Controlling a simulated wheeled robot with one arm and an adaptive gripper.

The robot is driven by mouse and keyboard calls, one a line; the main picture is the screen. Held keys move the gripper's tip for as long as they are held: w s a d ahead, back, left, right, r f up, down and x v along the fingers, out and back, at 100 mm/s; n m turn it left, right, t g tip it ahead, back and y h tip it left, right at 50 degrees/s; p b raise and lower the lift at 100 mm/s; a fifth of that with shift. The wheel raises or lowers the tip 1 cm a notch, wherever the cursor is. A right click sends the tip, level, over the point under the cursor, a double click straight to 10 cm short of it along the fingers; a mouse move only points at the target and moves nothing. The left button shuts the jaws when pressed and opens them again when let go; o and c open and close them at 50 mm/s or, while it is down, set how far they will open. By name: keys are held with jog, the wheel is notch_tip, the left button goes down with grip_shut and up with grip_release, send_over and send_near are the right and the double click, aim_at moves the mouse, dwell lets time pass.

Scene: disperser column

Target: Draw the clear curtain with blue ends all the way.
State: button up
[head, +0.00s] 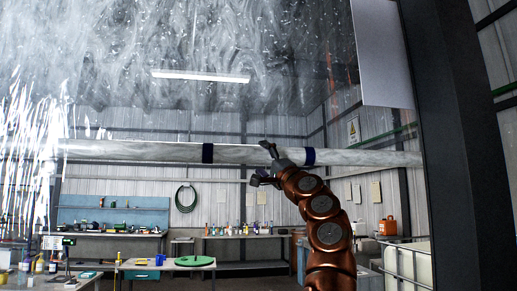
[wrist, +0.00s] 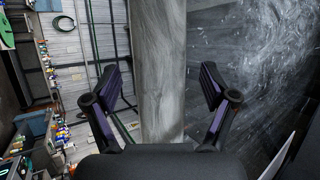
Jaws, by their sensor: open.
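A pale, streaky clear tube-like curtain section (head: 238,154) lies along a horizontal run in the head view, with a dark blue band at its left end (head: 207,153) and another at its right end (head: 310,156). My gripper (head: 262,165) is open and empty near the right part of this section, left of the right blue band. In the wrist view, the clear section (wrist: 158,55) runs between and beyond the spread fingers of my gripper (wrist: 160,85). Contact cannot be told. No blue band shows there; my arm hides part of the run in the head view.
A scratched clear panel (head: 200,45) fills the upper head view. A dark post (head: 455,130) stands at right, with a white sheet (head: 380,50) beside it. Benches with bottles and tools (head: 245,236) stand behind. Bright streaks (head: 30,150) show at left.

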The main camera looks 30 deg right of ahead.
jog(key=shift+p+x, duration=0.55)
jog(key=shift+x, duration=0.3)
jog(key=shift+w+r+p, duration=0.25)
jog(key=shift+w+p, duration=0.1)
jog(key=shift+c, duration=0.4)
jog(key=shift+f, duration=0.1)
grip_shut()
